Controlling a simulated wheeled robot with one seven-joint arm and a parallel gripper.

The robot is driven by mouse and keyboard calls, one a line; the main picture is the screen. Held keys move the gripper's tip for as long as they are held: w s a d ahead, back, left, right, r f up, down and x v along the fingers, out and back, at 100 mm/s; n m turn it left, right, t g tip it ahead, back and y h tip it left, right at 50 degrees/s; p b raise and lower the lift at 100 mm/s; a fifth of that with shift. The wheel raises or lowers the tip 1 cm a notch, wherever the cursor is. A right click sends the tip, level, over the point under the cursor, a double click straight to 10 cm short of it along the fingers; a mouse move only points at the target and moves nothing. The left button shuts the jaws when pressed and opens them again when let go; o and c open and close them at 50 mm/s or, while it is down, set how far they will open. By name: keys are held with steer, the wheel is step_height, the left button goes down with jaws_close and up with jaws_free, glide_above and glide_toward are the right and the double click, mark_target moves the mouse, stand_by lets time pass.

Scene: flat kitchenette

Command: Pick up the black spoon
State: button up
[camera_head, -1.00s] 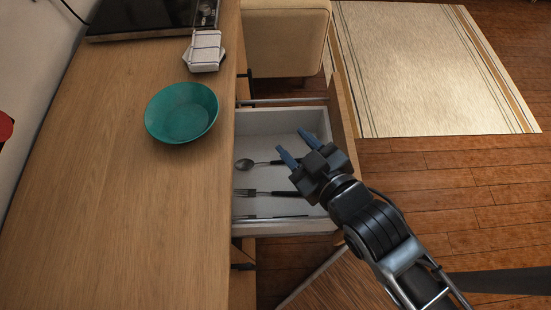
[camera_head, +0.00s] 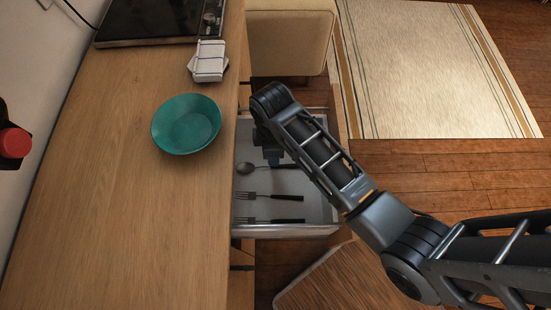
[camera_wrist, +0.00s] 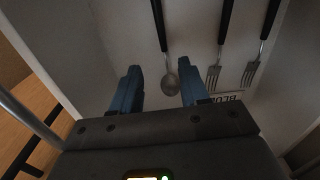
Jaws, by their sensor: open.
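The black-handled spoon (camera_head: 244,168) lies in the open white drawer, its metal bowl toward the counter; my gripper and arm partly cover the area around its handle. In the wrist view the spoon (camera_wrist: 170,82) has its bowl between the lines of my two blue fingers, nearer the right one, with its black handle running up past the top edge. My gripper (camera_wrist: 160,66) is open and empty, pointing down into the drawer. In the head view my gripper (camera_head: 272,156) is mostly hidden by my arm. I cannot tell how high the fingertips are above the spoon.
Two black-handled forks (camera_head: 286,197) (camera_head: 287,221) lie beside the spoon in the drawer (camera_head: 242,133). Drawer walls are close around my gripper. A teal bowl (camera_head: 186,124) and a white stack (camera_head: 209,61) stand on the wooden counter (camera_head: 150,220).

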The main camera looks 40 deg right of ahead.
steer(key=f, duration=0.7)
steer(key=shift+s+f, duration=0.2)
steer(key=shift+s, duration=0.15)
steer(key=shift+c, duration=0.3)
jaws_close()
